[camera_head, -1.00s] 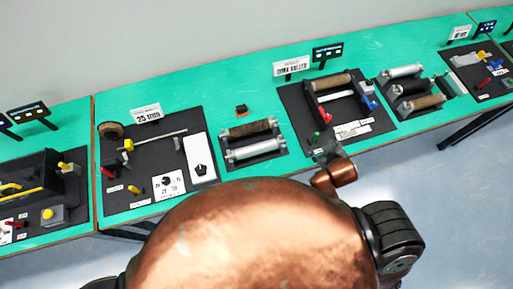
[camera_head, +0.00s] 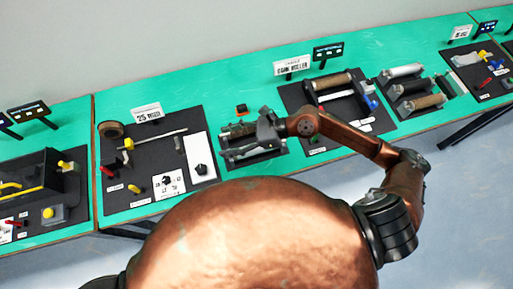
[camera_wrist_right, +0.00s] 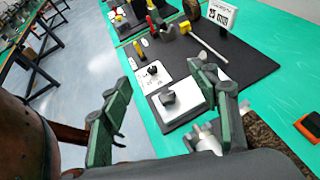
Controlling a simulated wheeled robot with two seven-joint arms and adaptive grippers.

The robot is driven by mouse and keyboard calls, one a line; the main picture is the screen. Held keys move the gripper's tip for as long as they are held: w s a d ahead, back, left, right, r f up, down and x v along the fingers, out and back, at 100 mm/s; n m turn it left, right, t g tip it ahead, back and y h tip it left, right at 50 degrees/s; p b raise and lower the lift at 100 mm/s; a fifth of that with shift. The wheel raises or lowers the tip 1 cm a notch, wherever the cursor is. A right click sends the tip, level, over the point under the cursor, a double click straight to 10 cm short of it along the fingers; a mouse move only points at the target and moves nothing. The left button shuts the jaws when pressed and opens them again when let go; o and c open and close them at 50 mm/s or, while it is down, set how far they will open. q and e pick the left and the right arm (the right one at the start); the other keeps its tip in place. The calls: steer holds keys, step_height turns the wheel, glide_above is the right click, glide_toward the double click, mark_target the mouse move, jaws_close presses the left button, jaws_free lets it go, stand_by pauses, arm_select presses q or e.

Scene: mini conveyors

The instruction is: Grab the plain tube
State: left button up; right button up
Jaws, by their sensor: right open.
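A plain silver-grey tube (camera_head: 266,149) lies in a small dark holder on the green bench, on the near side of a brown, rough tube (camera_head: 238,131). My right gripper (camera_head: 262,133) is open above this holder and covers part of both tubes in the head view. In the right wrist view the open fingers of the right gripper (camera_wrist_right: 160,98) are spread wide. The end of the silver tube (camera_wrist_right: 206,140) shows close by the right-hand finger, with the brown tube (camera_wrist_right: 265,142) beyond it. I cannot tell whether any finger touches a tube. My left gripper is not in view.
Left of the holder is a black mat (camera_head: 140,201) with a rod, a white plate and small parts. Right of it is another black mat (camera_head: 292,98) with rollers, partly behind my arm. A small orange-and-black block (camera_head: 241,108) sits behind the holder.

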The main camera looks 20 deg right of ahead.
steer(key=d+f+n+h, duration=0.1)
steer(key=d+f+h, duration=0.1)
steer(key=d+f, duration=0.2)
steer(key=w+d+f+n+h, duration=0.1)
steer(key=d+f+n+h, duration=0.1)
steer(key=d+f+h, duration=0.1)
steer(key=w+d+f+n+g+h, duration=0.1)
steer(key=d+f+h, duration=0.2)
steer(key=d+f, duration=0.2)
steer(key=shift+w+d+f, duration=0.1)
steer(key=shift+d, duration=0.5)
steer(key=shift+w+d+f, duration=0.1)
steer(key=shift+d, duration=0.45)
steer(key=shift+x, duration=0.9)
steer(key=shift+s+p+x, duration=0.1)
steer(key=shift+p+x, duration=0.25)
steer(key=shift+x, duration=1.05)
steer(key=shift+s+p+x, duration=0.15)
steer(key=shift+p+x, duration=0.2)
steer(key=shift+x, duration=1.05)
steer(key=shift+d+f, duration=0.1)
steer(key=shift+c, duration=0.4)
jaws_close()
